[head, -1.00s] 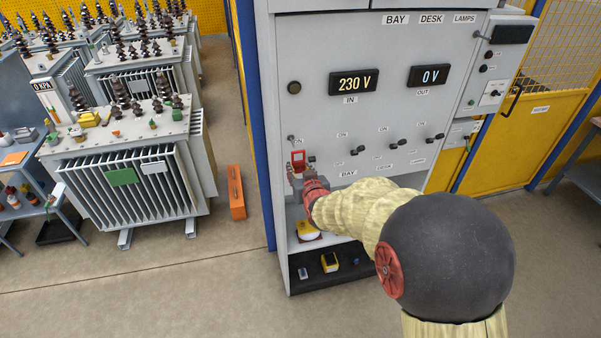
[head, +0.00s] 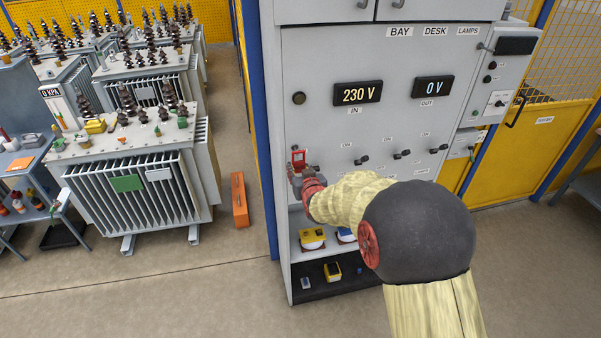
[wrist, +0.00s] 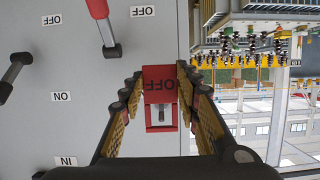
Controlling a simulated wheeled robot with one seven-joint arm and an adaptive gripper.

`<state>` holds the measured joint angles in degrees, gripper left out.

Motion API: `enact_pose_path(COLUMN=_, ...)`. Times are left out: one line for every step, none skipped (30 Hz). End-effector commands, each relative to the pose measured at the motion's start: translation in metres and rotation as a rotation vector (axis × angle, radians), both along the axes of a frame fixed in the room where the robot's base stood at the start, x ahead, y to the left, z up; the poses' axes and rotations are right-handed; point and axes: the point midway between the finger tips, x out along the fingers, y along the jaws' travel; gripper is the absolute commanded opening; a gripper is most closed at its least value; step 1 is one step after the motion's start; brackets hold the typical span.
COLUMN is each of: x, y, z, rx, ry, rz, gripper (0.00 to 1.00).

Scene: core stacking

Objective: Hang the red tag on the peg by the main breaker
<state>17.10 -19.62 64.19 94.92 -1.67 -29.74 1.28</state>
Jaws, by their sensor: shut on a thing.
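My gripper (wrist: 160,100) is shut on the red tag (wrist: 160,82), whose sides lie between the two fingers. The tag reads OFF, upside down in the wrist view, and has a pale lower part with a small grey piece that may be the peg; I cannot tell whether the tag is around it. In the head view the tag (head: 299,158) is upright against the left of the grey panel (head: 320,130), just above my gripper (head: 298,174). A red-handled lever (wrist: 98,10), likely the main breaker, is beside the tag in the wrist view.
Black levers (head: 361,160) line the panel to the right. Displays read 230 V (head: 357,94) and 0 V (head: 433,86). A blue post (head: 259,130) and an orange case (head: 239,200) are to the left; floor is clear in front.

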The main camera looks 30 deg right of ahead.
Motion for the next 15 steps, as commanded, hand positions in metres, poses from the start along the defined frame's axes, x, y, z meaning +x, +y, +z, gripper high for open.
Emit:
enact_pose_path(x=0.003, y=-0.001, z=0.0, rx=0.0, ry=0.001, rz=0.0, gripper=0.0)
enact_pose_path(x=0.004, y=-0.001, z=0.0, rx=0.0, ry=0.0, rz=0.0, gripper=0.0)
enact_pose_path(x=0.007, y=-0.002, z=0.0, rx=0.0, ry=0.0, rz=0.0, gripper=0.0)
enact_pose_path(x=0.008, y=-0.002, z=0.0, rx=0.0, ry=0.0, rz=0.0, gripper=0.0)
enact_pose_path(x=0.01, y=-0.003, z=0.0, rx=0.0, ry=0.0, rz=0.0, gripper=0.0)
enact_pose_path(x=0.012, y=-0.003, z=-0.001, rx=0.0, ry=0.001, rz=0.0, gripper=0.0)
enact_pose_path(x=0.013, y=-0.004, z=0.0, rx=0.0, ry=0.0, rz=0.0, gripper=0.0)
enact_pose_path(x=0.015, y=-0.004, z=0.0, rx=0.0, ry=0.0, rz=0.0, gripper=0.0)
enact_pose_path(x=0.017, y=-0.005, z=0.0, rx=0.0, ry=-0.001, rz=0.0, gripper=0.0)
enact_pose_path(x=0.019, y=-0.005, z=0.0, rx=0.0, ry=0.0, rz=0.0, gripper=0.0)
enact_pose_path(x=0.02, y=-0.006, z=-0.001, rx=0.0, ry=0.0, rz=0.0, gripper=0.0)
enact_pose_path(x=0.022, y=-0.006, z=-0.003, rx=0.0, ry=-0.001, rz=0.0, gripper=0.0)
enact_pose_path(x=0.023, y=-0.006, z=-0.005, rx=0.0, ry=-0.001, rz=0.0, gripper=0.0)
enact_pose_path(x=0.024, y=-0.007, z=-0.006, rx=0.0, ry=-0.001, rz=0.0, gripper=0.0)
enact_pose_path(x=0.025, y=-0.007, z=-0.007, rx=0.0, ry=-0.001, rz=0.0, gripper=0.0)
